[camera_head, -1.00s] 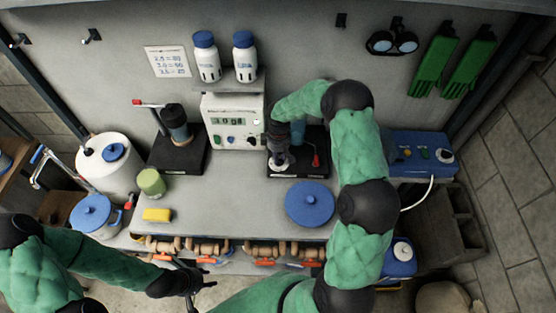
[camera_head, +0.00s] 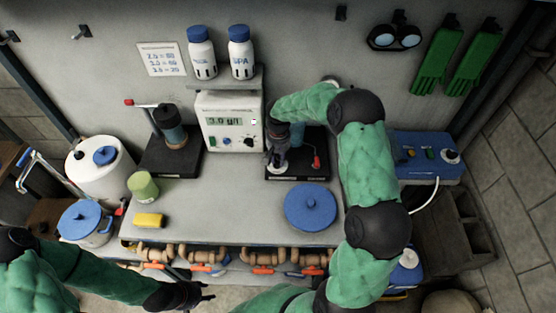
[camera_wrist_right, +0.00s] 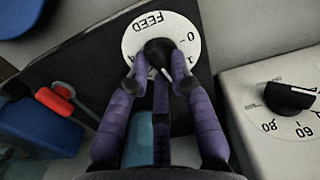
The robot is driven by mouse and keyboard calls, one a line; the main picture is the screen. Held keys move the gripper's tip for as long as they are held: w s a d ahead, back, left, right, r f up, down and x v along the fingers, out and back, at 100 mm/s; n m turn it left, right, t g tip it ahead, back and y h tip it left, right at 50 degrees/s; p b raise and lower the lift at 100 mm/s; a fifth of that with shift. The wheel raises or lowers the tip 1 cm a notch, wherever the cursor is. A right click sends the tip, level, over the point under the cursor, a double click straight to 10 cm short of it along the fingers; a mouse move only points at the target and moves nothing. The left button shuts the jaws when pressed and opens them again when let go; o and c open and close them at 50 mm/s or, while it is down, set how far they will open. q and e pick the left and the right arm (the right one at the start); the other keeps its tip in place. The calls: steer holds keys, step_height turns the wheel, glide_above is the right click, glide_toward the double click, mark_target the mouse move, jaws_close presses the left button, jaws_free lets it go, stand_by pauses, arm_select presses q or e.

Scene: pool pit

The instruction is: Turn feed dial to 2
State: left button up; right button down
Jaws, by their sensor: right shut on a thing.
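The feed dial is a white disc marked FEED (camera_wrist_right: 137,38) with a black knob (camera_wrist_right: 158,50) at its middle, seen in the right wrist view. A 0 shows on its right side; other marks are partly hidden by the fingers. I cannot read which number the knob points to. My right gripper (camera_wrist_right: 158,62) is shut on the knob, one purple finger on each side. In the head view my right gripper (camera_head: 277,158) is over the black base (camera_head: 300,175) that carries the dial. My left gripper (camera_head: 205,296) hangs low in front of the bench, away from the dial; its fingers are unclear.
A second dial (camera_wrist_right: 290,97) marked 60 and 80 sits to the right in the wrist view. A red-handled lever (camera_head: 316,161) stands beside the feed dial. A blue lid (camera_head: 310,205) lies in front. The white meter box (camera_head: 231,122) stands behind, left.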

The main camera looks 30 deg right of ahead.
steer(key=shift+m+b, duration=0.3)
steer(key=shift+m, duration=0.5)
steer(key=c, duration=1.1)
jaws_free()
step_height(320, 180, up, 12)
